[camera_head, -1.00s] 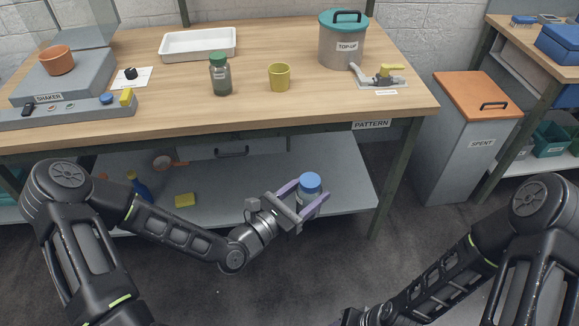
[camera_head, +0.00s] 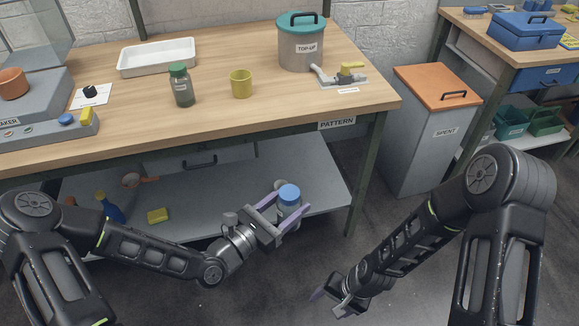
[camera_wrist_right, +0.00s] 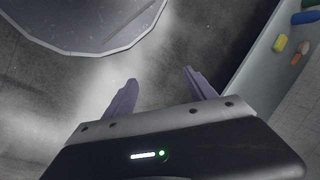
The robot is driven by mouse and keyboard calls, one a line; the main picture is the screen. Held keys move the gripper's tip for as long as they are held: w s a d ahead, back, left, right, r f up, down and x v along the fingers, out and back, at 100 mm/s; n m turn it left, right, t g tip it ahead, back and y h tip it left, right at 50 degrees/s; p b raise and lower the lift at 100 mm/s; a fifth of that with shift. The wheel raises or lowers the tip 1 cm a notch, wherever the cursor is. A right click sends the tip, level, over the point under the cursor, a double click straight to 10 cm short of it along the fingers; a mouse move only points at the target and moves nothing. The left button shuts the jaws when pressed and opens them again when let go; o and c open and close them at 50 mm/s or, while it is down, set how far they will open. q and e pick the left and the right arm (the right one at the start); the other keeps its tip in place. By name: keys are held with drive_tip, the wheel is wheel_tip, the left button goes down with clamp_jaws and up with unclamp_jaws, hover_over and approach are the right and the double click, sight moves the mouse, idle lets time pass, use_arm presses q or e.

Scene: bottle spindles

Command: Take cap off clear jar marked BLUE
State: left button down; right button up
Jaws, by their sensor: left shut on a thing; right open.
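A clear jar (camera_head: 289,208) with a blue cap (camera_head: 289,191) is upright in the jaws of my left gripper (camera_head: 291,204), in front of the bench's lower shelf. The cap is on the jar. The gripper is shut around the jar's body below the cap. Any marking on the jar is too small to read. My right gripper (camera_head: 325,287) is low over the floor, to the right of and below the jar, apart from it. It is open and empty in the right wrist view (camera_wrist_right: 160,86).
The wooden bench (camera_head: 285,108) bears a green-capped bottle (camera_head: 183,92), a yellow cup (camera_head: 241,84), a white tray (camera_head: 157,57) and a TOP-UP pot (camera_head: 301,46). A yellow sponge (camera_head: 157,216) lies on the lower shelf (camera_head: 185,228). The SPENT bin (camera_head: 425,145) stands right. Floor between my arms is clear.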

drive_tip(key=w+a+r+m+h, duration=0.1)
drive_tip(key=w+a+r+m, duration=0.1)
drive_tip(key=w+r+m, duration=0.55)
wheel_tip(320, 180, up, 30)
drive_tip(key=f+m+h, duration=0.1)
drive_tip(key=m+h, duration=0.2)
drive_tip(key=m, duration=0.8)
hover_over(289, 192)
drive_tip(key=shift+r, duration=0.25)
drive_tip(key=shift+f, duration=0.1)
drive_tip(key=shift+f, duration=3.95)
